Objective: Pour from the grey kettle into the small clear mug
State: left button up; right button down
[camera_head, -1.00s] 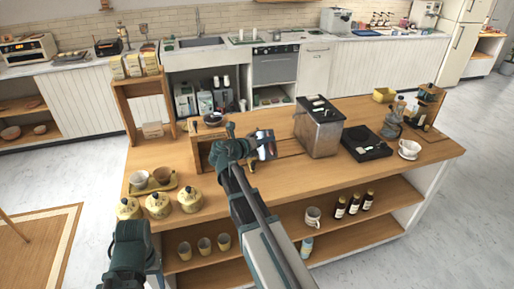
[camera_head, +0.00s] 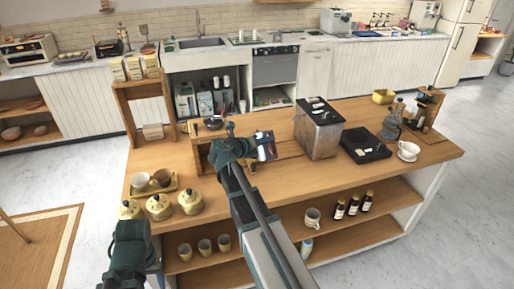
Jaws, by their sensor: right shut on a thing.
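My right arm reaches from the bottom over the wooden counter, and my right gripper (camera_head: 229,129) is shut at the wooden stand. A small dark grey rounded thing (camera_head: 212,122), which looks like the grey kettle, is right beside its fingers. The gripper and wrist hide part of it, so its tilt and spout cannot be made out. I cannot make out the small clear mug; it may be hidden behind my right wrist. My left arm shows at the lower left, with its gripper out of view.
A shiny dark panel (camera_head: 265,145) is just right of my right wrist. A large dark-lidded metal box (camera_head: 319,133) and black scale (camera_head: 366,146) stand further right, near a glass carafe (camera_head: 392,121) and white cup (camera_head: 408,150). Yellow canisters (camera_head: 159,207) and a cup tray (camera_head: 153,190) are left.

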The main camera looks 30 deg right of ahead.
jog(key=shift+r, duration=0.15)
jog(key=shift+w+r+p, duration=0.15)
jog(key=shift+r+p, duration=0.15)
jog(key=shift+p, duration=0.35)
dwell(0.5)
jog(key=shift+w+d+r+n+y+p, duration=0.1)
jog(key=shift+w+r+n+y+p, duration=0.15)
jog(key=shift+p, duration=0.2)
jog(key=shift+s, duration=0.1)
dwell(0.9)
jog(key=shift+s+f+b, duration=0.25)
jog(key=shift+f+b, duration=0.3)
jog(key=shift+b, duration=0.3)
jog(key=shift+s+f+b, duration=0.2)
jog(key=shift+f+b, duration=0.3)
jog(key=shift+b, duration=0.3)
jog(key=shift+r, duration=0.1)
jog(key=shift+w+r+p, duration=0.2)
jog(key=shift+r+p, duration=0.2)
jog(key=shift+p, duration=0.35)
